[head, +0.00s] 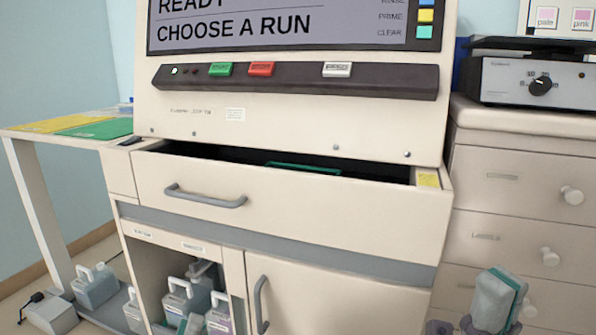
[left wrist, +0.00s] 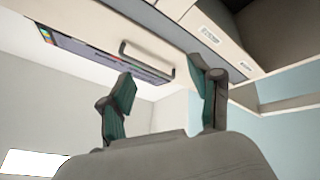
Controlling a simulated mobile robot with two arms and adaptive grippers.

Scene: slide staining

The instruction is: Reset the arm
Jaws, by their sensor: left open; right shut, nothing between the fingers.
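My left gripper (left wrist: 162,78) shows in the left wrist view, with its two teal-padded fingers spread and nothing between them. It does not show in the head view. Beyond its fingers are the drawer handle (left wrist: 148,62) and the cabinet front. I cannot tell exactly how far it is from them. My right gripper (head: 494,300) is at the bottom right of the head view, in front of the side drawers, with its fingers shut together and empty. Most of the right arm is out of view.
The stainer's drawer (head: 300,203) stands partly open, with a green edge (head: 300,168) inside. Below, an open cabinet bay holds several grey bottles (head: 185,298). A closed door is beside it. A side table (head: 30,135) is left; a knobbed device (head: 535,85) sits on the right counter.

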